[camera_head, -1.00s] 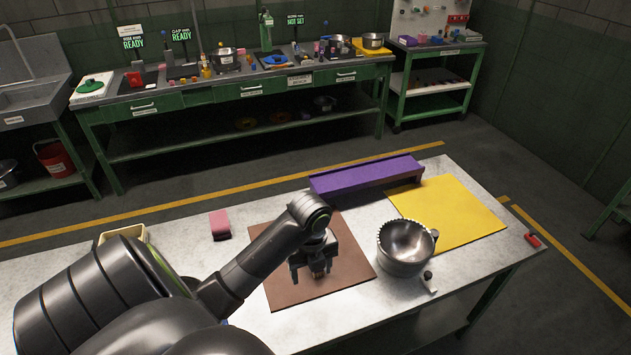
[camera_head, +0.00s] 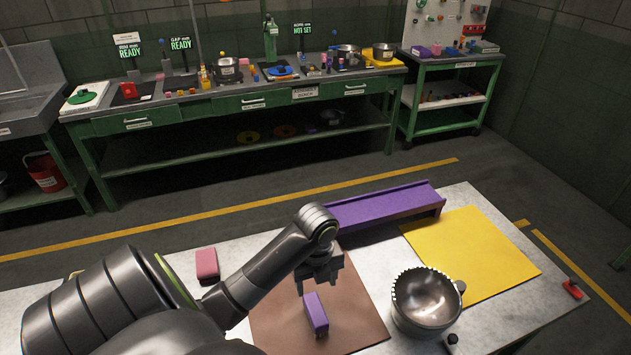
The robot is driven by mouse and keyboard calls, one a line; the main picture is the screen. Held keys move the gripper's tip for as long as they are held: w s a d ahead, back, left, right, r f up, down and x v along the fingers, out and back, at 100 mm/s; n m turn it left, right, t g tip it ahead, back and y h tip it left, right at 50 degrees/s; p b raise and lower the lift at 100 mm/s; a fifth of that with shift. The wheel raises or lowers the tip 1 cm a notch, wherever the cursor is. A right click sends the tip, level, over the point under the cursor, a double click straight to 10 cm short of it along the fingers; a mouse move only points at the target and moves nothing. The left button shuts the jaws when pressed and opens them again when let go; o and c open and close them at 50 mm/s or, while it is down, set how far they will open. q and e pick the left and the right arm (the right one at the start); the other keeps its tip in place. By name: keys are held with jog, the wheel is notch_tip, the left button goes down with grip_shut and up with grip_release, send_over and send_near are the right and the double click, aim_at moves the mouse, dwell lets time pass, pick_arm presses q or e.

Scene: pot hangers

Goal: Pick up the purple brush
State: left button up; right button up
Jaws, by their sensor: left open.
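A small purple block-shaped thing (camera_head: 315,314), which looks like the purple brush, is on the brown mat (camera_head: 355,318) in the head view. My left gripper (camera_head: 320,284) is open, pointing down over the mat, just behind and above the purple brush. Its fingers look apart from the brush, though the exact gap is hard to tell. My right gripper is out of view.
A pink block (camera_head: 207,265) lies left of the mat. A metal bowl (camera_head: 427,298) stands to the right, by a yellow mat (camera_head: 472,252). A long purple ramp-like piece (camera_head: 385,208) lies along the table's far edge. A red-handled item (camera_head: 572,289) is at the right edge.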

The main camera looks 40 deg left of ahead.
aim_at(315, 309)
pick_arm(q)
notch_tip(315, 309, down, 4)
jog(key=shift+r+b, duration=0.15)
jog(key=shift+b, duration=0.3)
notch_tip(315, 309, down, 4)
jog(key=shift+r+p, duration=0.2)
jog(key=shift+p, duration=0.35)
jog(key=shift+f, duration=0.7)
jog(key=f, duration=0.1)
jog(key=f+p, duration=0.1)
jog(key=f, duration=0.1)
jog(key=shift+s+d+f, duration=0.1)
jog(key=shift+s+f, duration=0.05)
jog(key=shift+s, duration=0.1)
jog(key=shift+f+p, duration=0.3)
jog(key=shift+f, duration=0.35)
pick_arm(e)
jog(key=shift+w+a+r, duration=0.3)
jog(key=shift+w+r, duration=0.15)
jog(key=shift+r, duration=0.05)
pick_arm(q)
jog(key=c, duration=1)
jog(key=shift+c, duration=0.5)
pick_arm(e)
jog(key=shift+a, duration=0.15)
